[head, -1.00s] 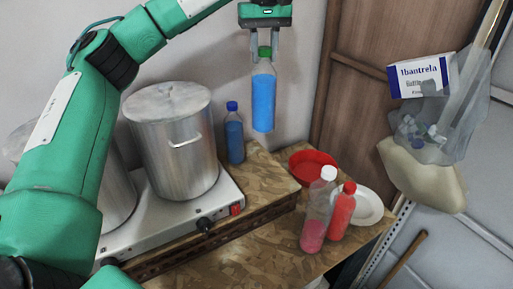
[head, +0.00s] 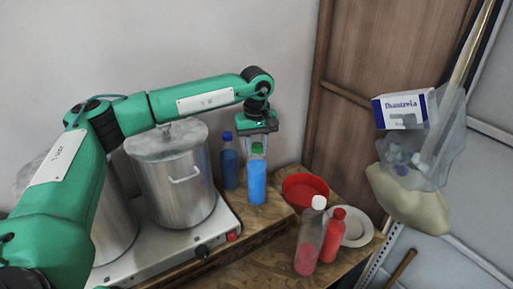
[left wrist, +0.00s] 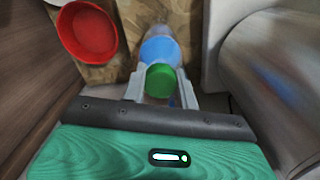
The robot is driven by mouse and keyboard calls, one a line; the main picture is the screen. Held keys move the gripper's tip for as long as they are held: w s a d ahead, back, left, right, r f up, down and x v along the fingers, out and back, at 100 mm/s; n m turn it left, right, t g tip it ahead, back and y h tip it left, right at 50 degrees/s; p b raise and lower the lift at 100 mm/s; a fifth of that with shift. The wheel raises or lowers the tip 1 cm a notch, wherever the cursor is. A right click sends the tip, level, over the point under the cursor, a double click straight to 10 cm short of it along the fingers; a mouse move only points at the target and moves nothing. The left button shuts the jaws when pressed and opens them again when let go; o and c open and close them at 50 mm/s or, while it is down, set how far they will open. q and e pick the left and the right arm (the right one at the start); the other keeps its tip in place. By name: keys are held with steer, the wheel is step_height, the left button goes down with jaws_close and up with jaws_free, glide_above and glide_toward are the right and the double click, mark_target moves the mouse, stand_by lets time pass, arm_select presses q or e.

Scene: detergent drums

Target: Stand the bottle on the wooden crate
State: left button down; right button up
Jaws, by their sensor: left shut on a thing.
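The bottle with a green cap and blue liquid (head: 257,183) is upright in the head view, between the fingers of my left gripper (head: 257,148). My left gripper is shut on it near the cap. Its base is at the top of the wooden crate (head: 262,219); I cannot tell whether it touches or hangs just above. In the left wrist view the green cap (left wrist: 161,80) lies between the fingertips (left wrist: 160,90), with the blue body beyond it. My right gripper is not in view.
A blue-capped bottle (head: 229,163) stands just left of the held bottle. A large metal pot (head: 176,180) on a hotplate (head: 175,240) is farther left. A red bowl (head: 304,189), a white plate (head: 358,228), a pink bottle (head: 308,240) and a red bottle (head: 332,236) are to the right.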

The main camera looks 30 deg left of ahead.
arm_select(q)
steer(key=shift+f+p, duration=0.3)
steer(key=shift+f, duration=0.8)
steer(key=c, duration=1.1)
jaws_free()
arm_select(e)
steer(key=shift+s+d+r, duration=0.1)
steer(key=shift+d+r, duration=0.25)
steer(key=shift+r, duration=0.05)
arm_select(q)
steer(key=shift+r, duration=0.1)
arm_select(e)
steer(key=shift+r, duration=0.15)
arm_select(q)
steer(key=shift+r, duration=0.15)
step_height(320, 180, up, 11)
steer(key=b, duration=0.5)
steer(key=shift+r, duration=0.35)
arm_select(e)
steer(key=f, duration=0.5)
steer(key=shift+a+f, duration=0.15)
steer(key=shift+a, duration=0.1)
